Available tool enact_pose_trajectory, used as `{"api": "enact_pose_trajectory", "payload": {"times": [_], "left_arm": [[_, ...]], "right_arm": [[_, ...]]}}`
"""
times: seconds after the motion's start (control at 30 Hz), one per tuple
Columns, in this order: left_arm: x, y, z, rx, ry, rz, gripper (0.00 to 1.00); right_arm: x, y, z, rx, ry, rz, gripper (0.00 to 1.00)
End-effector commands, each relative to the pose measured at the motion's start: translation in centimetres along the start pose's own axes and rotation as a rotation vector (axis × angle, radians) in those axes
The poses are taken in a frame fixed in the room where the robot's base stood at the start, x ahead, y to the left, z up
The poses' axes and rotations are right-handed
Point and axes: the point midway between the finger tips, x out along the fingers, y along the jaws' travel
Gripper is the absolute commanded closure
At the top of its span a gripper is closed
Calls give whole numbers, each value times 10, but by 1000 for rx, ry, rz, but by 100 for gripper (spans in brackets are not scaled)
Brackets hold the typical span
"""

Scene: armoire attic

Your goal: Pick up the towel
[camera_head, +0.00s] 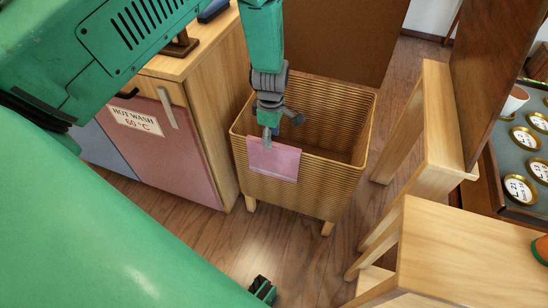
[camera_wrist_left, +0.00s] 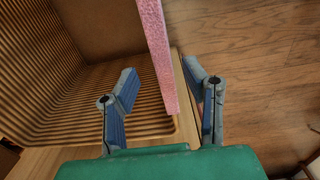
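The pink towel (camera_head: 275,162) hangs over the front rim of a woven basket (camera_head: 300,190). My left gripper (camera_head: 269,132) points down at the towel's top edge from above. In the left wrist view the towel (camera_wrist_left: 158,50) shows edge-on as a narrow pink strip between the two fingers of the left gripper (camera_wrist_left: 160,78). The fingers are spread, with visible gaps on both sides of the towel. The part of the towel inside the basket is mostly hidden.
A wooden cabinet with a pink "HOT WASH 60 °C" door (camera_head: 150,125) stands left of the basket. A wooden chair-like frame (camera_head: 430,160) and a wooden surface (camera_head: 470,250) stand to the right. The basket's inside looks empty where visible.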

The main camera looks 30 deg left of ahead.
Motion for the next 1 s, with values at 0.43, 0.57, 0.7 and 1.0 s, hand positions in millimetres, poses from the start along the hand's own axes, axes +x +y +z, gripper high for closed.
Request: {"api": "enact_pose_trajectory", "payload": {"times": [0.43, 0.57, 0.7, 1.0], "left_arm": [[44, -1, 4, 3, -4, -3, 60], [65, -1, 8, 2, -4, -4, 60], [76, 0, 8, 2, -4, -1, 60], [75, 0, 8, 2, -4, -1, 99]], "right_arm": [[15, 0, 1, 0, -1, 0, 60], [24, 0, 2, 0, 0, 0, 60], [27, 0, 2, 0, 0, 0, 60], [26, 0, 2, 0, 0, 0, 60]]}}
